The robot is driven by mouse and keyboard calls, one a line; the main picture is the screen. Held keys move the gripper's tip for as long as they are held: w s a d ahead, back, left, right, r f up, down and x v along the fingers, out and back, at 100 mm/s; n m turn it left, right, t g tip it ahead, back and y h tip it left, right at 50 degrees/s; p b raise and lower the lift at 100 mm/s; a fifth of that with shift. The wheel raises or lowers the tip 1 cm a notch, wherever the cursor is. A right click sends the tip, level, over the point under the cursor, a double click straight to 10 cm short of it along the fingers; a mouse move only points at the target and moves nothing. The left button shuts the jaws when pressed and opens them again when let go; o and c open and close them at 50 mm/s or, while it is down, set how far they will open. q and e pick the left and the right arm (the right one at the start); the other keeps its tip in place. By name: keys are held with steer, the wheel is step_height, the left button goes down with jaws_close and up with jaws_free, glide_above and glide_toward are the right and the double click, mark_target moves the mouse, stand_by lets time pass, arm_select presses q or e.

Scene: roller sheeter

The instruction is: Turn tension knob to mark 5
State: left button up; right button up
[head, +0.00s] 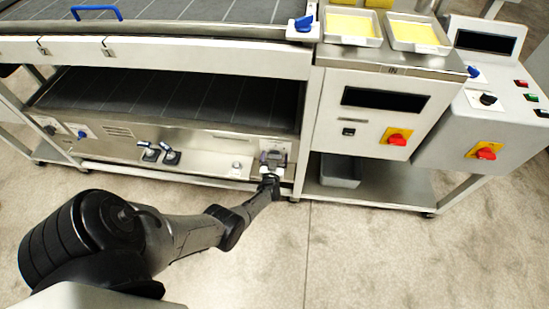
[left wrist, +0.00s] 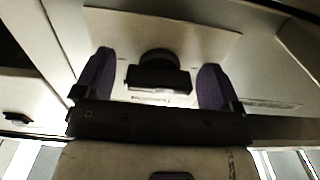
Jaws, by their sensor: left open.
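A black knob (left wrist: 160,72) sits on a pale plate (left wrist: 205,38) of the machine's lower front panel. In the left wrist view a printed label shows below it, but the marks are too blurred to read. My left gripper (left wrist: 156,64) is open, with one purple finger on each side of the knob. A gap shows between each finger and the knob. In the head view my left gripper (head: 273,160) is at the right end of the lower panel and hides the knob. My right gripper is not in view.
To the right stands a control cabinet with a dark display (head: 386,98) and a red switch (head: 396,140). Trays with yellow contents (head: 352,41) sit on top. The floor (head: 380,255) in front is clear.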

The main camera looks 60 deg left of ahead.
arm_select(q)
steer(key=shift+s+d+r+p, duration=0.1)
steer(key=shift+s+d+p, duration=0.2)
steer(key=shift+d, duration=0.1)
steer(key=p+v, duration=0.4)
steer(key=v, duration=0.8)
steer(key=shift+s+d+p, duration=0.15)
steer(key=shift+d+p, duration=0.15)
steer(key=shift+p, duration=0.05)
